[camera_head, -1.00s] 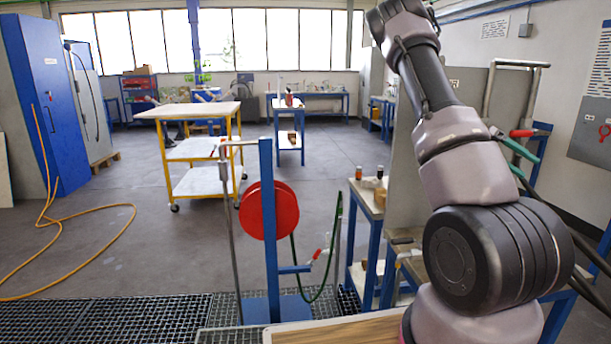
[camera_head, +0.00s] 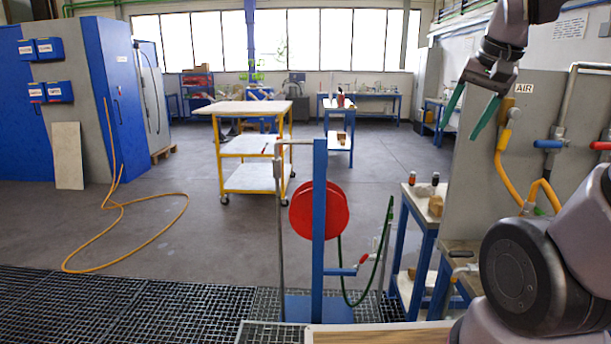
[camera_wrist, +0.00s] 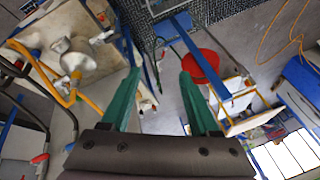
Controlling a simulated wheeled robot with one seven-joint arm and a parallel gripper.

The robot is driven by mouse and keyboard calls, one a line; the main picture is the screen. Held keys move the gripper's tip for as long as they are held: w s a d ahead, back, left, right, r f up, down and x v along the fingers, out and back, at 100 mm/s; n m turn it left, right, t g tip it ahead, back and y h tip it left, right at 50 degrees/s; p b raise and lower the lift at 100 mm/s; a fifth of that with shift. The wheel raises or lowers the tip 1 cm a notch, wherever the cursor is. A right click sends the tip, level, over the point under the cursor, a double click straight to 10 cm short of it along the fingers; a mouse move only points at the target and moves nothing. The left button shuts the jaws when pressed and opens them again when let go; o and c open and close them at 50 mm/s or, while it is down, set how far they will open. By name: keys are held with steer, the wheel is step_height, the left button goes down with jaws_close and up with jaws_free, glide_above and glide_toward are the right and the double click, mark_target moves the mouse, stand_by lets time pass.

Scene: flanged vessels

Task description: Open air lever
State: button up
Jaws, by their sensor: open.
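The panel with the AIR sign (camera_head: 523,88) stands at the right of the head view. Under and left of the sign is a yellow fitting (camera_head: 504,139) with a yellow hose curving down; I cannot make out the lever's exact position. My gripper (camera_head: 462,122) is open and empty, its green fingers apart and pointing down, left of the yellow fitting and the sign. In the wrist view my gripper (camera_wrist: 159,74) has nothing between its fingers, and a yellow pipe or hose (camera_wrist: 50,76) shows to its left.
A blue handle (camera_head: 548,144) and a red handle (camera_head: 600,146) sit on pipes to the right. A red hose reel (camera_head: 319,208) on a blue post stands left of the panel. A small blue bench (camera_head: 422,205) is beside the panel. Open floor lies behind the reel.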

steer(key=s+a+r+n+t+y, duration=0.1)
steer(key=s+a+r+n+t, duration=0.1)
steer(key=s+a, duration=0.2)
steer(key=shift+s+a, duration=0.15)
steer(key=shift+a, duration=1.05)
